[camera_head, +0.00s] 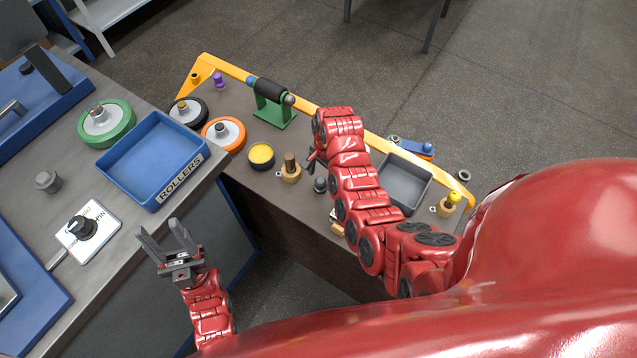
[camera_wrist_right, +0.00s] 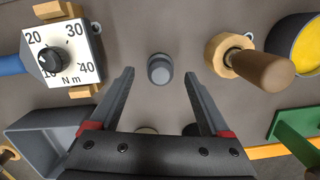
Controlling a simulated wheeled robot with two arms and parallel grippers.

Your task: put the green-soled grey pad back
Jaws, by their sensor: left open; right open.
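A small grey round pad (camera_wrist_right: 160,68) stands on the dark bench in the right wrist view, between and beyond my right fingertips. It also shows in the head view (camera_head: 320,185), beside my right arm. Its underside is hidden, so I cannot tell a green sole. My right gripper (camera_wrist_right: 159,76) is open and empty, pointing at this pad without visible contact. Another grey knob-like piece (camera_head: 48,181) stands on the left bench in the head view. My left gripper (camera_head: 158,230) is open and empty, near the left bench's front edge.
A wooden-handled tool (camera_wrist_right: 262,70) stands close right of the pad; a torque dial (camera_wrist_right: 62,50) stands left. A grey tray (camera_head: 405,183) and yellow tin (camera_head: 261,156) share the bench. A blue ROLLERS tray (camera_head: 152,160) and green wheel (camera_head: 106,122) are on the left bench.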

